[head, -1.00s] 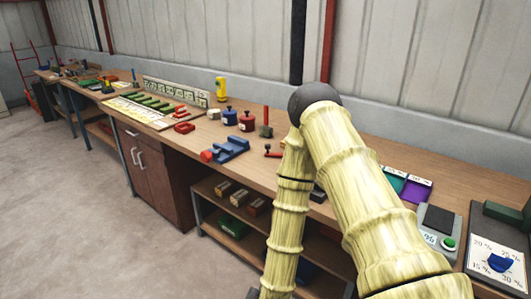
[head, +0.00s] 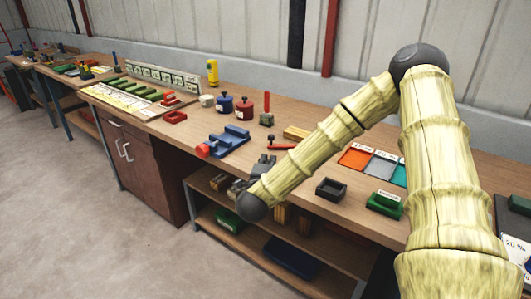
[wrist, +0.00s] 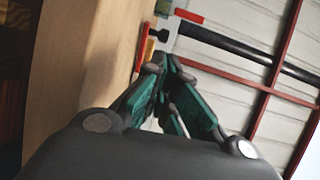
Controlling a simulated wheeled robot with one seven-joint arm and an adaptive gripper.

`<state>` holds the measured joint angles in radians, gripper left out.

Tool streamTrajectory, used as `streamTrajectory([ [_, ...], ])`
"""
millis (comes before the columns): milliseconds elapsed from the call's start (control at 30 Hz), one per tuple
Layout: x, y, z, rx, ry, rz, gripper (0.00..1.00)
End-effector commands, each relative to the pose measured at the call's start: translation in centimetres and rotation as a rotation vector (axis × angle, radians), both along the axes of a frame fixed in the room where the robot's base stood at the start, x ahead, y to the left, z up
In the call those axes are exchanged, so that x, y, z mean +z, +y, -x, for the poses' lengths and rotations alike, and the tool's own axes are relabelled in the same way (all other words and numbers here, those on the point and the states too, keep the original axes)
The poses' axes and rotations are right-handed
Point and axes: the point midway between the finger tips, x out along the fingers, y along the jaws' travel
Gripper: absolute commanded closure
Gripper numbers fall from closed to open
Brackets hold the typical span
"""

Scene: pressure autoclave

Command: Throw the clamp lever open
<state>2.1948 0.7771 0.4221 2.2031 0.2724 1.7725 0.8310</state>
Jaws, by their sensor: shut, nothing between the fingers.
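A red bar with a black knob (head: 275,146) lies low on the bench in the head view; its knob (wrist: 160,35) shows just past my fingertips in the wrist view. Behind it a green block carries an upright red handle (head: 267,102); this handle (wrist: 188,16) also shows in the wrist view. I cannot tell for certain which one is the clamp lever. My gripper (head: 265,160) is at the bench's front edge, close to the red bar. Its fingers (wrist: 162,62) are shut and empty; whether they touch the bar is unclear.
A blue vise-like fixture (head: 228,140) sits left of my gripper. A tan block (head: 296,132) lies behind the red bar. A dark open box (head: 331,188) and coloured trays (head: 355,158) stand to the right. Blue and red pots (head: 244,111) stand behind. A shelf lies below the bench.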

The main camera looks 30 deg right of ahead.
Motion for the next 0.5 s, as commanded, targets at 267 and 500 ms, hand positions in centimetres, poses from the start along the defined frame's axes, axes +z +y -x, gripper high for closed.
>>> streamTrajectory([
  [267, -0.5, -2.4, -3.8, 0.005, 0.007, 0.002, 1.00],
  [500, -1.0, -5.3, -6.8, 0.001, 0.010, 0.002, 1.00],
])
